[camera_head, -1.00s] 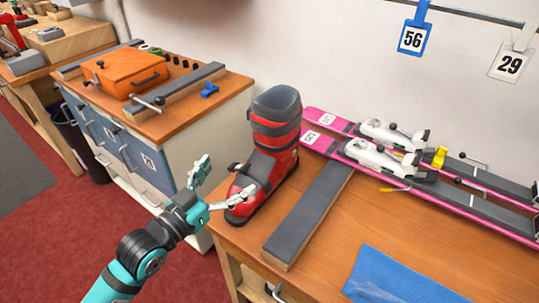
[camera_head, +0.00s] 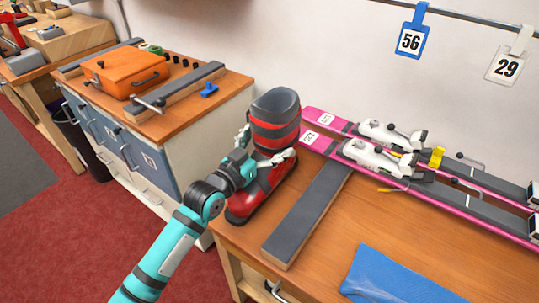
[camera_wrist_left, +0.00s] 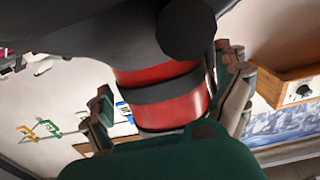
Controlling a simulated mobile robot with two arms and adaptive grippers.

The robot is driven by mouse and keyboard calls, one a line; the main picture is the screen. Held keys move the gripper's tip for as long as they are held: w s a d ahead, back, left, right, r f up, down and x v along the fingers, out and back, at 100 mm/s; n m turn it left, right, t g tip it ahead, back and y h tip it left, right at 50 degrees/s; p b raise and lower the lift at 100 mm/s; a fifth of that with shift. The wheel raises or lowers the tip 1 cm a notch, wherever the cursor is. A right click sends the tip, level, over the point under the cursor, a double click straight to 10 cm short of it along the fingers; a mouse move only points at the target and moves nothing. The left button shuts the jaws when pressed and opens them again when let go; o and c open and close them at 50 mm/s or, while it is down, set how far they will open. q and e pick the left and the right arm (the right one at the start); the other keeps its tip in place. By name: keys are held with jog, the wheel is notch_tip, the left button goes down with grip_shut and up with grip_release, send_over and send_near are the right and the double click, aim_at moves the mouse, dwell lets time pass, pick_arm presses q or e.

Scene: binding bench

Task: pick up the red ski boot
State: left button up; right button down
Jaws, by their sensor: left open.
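The red ski boot (camera_head: 268,190) with a dark grey cuff stands upright on the left end of the wooden bench (camera_head: 420,220). My left gripper (camera_head: 265,146) is open at the boot's shaft, with its fingers on either side of it. In the left wrist view the red and grey shaft of the boot (camera_wrist_left: 165,95) lies between the two spread fingers of the gripper (camera_wrist_left: 168,105). Part of the boot's front is hidden behind the gripper in the head view. My right gripper is not in view.
A grey-topped bar (camera_head: 308,210) lies just right of the boot. Pink skis (camera_head: 400,175) with white bindings lie behind it. A blue cloth (camera_head: 390,278) lies at the front. A cabinet with an orange box (camera_head: 125,72) stands to the left.

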pick_arm(q)
jog(key=c, duration=1.1)
jog(key=shift+w+r, duration=0.15)
jog(key=shift+r, duration=0.05)
jog(key=shift+c, duration=1.2)
jog(key=shift+r, duration=0.1)
